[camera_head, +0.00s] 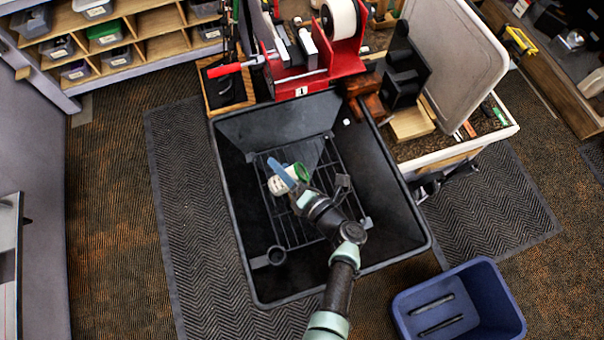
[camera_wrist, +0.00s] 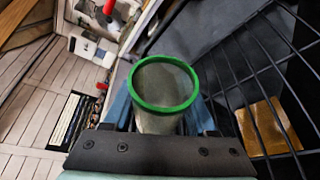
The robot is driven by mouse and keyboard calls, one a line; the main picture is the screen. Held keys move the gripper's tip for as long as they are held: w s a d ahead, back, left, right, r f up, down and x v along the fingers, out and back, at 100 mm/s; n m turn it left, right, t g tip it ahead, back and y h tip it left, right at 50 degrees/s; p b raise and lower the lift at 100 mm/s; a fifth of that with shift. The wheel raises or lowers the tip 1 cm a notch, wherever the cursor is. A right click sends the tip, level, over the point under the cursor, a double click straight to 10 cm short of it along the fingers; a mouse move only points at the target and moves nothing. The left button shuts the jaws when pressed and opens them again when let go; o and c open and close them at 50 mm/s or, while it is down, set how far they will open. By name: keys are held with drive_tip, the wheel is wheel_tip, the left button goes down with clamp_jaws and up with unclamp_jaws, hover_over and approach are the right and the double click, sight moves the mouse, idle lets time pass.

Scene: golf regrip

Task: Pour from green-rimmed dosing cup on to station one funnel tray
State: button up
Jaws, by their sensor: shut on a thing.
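The dosing cup (camera_head: 277,186) has a pale body and a green rim, and I see it over the tray in the head view. My gripper (camera_head: 291,179), with blue fingers, is shut around its body. The cup looks tilted there, its rim toward the right. In the wrist view the green-rimmed cup (camera_wrist: 165,84) stands between the fingers with its mouth facing the camera. Its inside is greyish, and I cannot tell how much it holds. The funnel tray (camera_head: 386,225) is large and black, with a wire rack (camera_head: 308,232) inside, under the cup. No falling stream shows.
A red vice (camera_head: 343,55) with a label "1" (camera_head: 301,91) stands on the bench behind the tray. A blue bin (camera_head: 458,305) stands on the floor at right. Shelves with boxes are at upper left.

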drive_tip(key=shift+f+n, duration=0.1)
drive_tip(key=shift+n, duration=0.4)
drive_tip(key=shift+w+d+r+n+h+p, duration=0.1)
drive_tip(key=shift+d+r+n+h+p, duration=0.1)
drive_tip(key=shift+r+n+h+p, duration=0.45)
drive_tip(key=shift+d+r+n+h+p, duration=0.25)
drive_tip(key=shift+r+n+p, duration=0.15)
drive_tip(key=shift+r, duration=0.45)
drive_tip(key=shift+w+d+r+n+h, duration=0.1)
drive_tip(key=shift+d+r+n+h, duration=0.15)
drive_tip(key=shift+n+h, duration=0.3)
drive_tip(key=shift+w+d+r+n+h, duration=0.1)
drive_tip(key=shift+d+n+h, duration=0.25)
drive_tip(key=shift+n, duration=0.35)
